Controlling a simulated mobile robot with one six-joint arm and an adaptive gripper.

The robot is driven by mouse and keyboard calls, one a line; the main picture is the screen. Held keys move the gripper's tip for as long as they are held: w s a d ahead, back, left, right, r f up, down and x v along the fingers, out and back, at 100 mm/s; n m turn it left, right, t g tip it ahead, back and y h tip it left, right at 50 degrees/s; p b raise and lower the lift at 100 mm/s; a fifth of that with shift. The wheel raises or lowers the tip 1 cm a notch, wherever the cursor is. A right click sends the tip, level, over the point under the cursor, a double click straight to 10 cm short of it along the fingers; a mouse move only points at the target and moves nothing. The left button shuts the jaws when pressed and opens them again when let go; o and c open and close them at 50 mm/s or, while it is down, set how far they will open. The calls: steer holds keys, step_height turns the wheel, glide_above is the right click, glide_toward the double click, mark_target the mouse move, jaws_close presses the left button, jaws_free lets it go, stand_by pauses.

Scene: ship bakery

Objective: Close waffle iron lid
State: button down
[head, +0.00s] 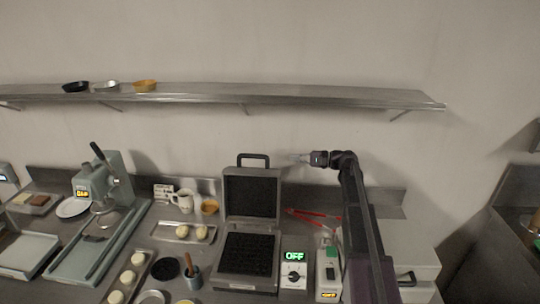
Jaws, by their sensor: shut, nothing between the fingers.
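The waffle iron (248,254) stands on the counter in the middle of the head view. Its lid (251,192) is raised upright, with the dark grid facing forward and the handle (253,157) at the top. The lower dark grid plate lies bare. A control box (294,270) beside it shows a green "OFF". My gripper (298,158) is shut and empty. It is in the air behind and to the right of the lid's handle, apart from it, pointing left.
A metal shelf (300,97) with several small pans runs along the wall above. Red-handled tongs (314,215) lie right of the lid. Trays with dough balls (202,232), a cup (184,199) and a press (104,185) stand to the left.

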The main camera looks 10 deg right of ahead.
steer(key=shift+w+a+r, duration=0.1)
steer(key=shift+a, duration=0.05)
stand_by(0.3)
steer(key=s+a+r+p, duration=0.1)
steer(key=a, duration=0.8)
stand_by(0.4)
steer(key=shift+s+r, duration=0.1)
steer(key=shift+a, duration=0.15)
